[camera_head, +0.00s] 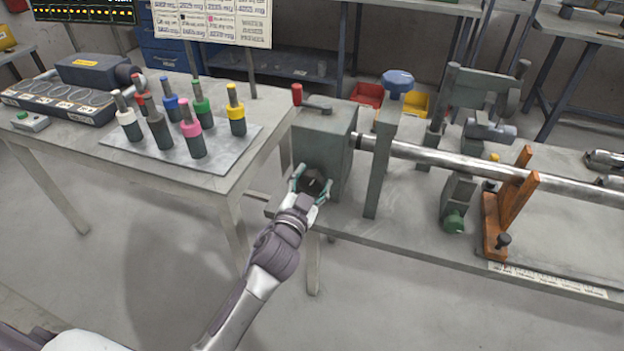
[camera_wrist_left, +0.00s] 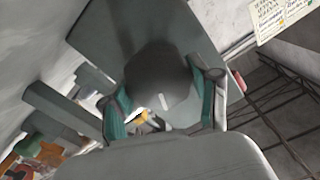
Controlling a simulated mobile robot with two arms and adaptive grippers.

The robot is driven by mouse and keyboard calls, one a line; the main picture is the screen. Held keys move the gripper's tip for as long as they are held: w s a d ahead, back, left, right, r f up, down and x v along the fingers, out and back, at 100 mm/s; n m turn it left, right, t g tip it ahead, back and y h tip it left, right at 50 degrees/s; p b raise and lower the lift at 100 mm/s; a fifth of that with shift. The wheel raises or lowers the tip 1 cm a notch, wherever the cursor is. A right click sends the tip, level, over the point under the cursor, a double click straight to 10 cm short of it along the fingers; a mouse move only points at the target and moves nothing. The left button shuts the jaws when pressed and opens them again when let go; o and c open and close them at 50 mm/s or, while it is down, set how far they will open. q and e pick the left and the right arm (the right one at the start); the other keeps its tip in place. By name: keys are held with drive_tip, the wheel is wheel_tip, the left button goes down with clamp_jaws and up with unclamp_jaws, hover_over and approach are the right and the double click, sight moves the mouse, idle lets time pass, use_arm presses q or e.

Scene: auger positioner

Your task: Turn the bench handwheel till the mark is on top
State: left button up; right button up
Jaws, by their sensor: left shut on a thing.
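The handwheel (camera_head: 315,181) is a dark, round knob on the near face of a grey-green box (camera_head: 318,140) at the left end of the right bench. In the left wrist view the handwheel (camera_wrist_left: 160,82) fills the middle, with a short pale mark on its face, low and near its centre in that picture. My left gripper (camera_head: 311,186) is shut around the handwheel, with a teal-lined finger on each side. It also shows in the left wrist view (camera_wrist_left: 165,100). My right gripper is not in view.
A red-handled lever (camera_head: 297,95) stands on top of the box. A long metal shaft (camera_head: 450,160) runs right through an upright plate (camera_head: 383,165) to an orange bracket (camera_head: 508,205). The left table (camera_head: 75,150) holds several coloured-top tools. The floor in front is clear.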

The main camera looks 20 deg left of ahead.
use_arm(q)
drive_tip(key=shift+d+m+p, duration=0.1)
drive_tip(key=shift+m+p, duration=0.3)
drive_tip(key=shift+m, duration=0.8)
drive_tip(key=m, duration=0.3)
drive_tip(key=shift+m+p, duration=0.3)
drive_tip(key=shift+p, duration=0.1)
drive_tip(key=m, duration=0.4)
drive_tip(key=shift+d+f+p, duration=0.1)
drive_tip(key=shift+f+p, duration=0.05)
drive_tip(key=shift+p, duration=0.15)
drive_tip(key=shift+f+m, duration=0.1)
drive_tip(key=shift+m, duration=1.1)
drive_tip(key=o, duration=1.2)
drive_tip(key=shift+c, duration=0.2)
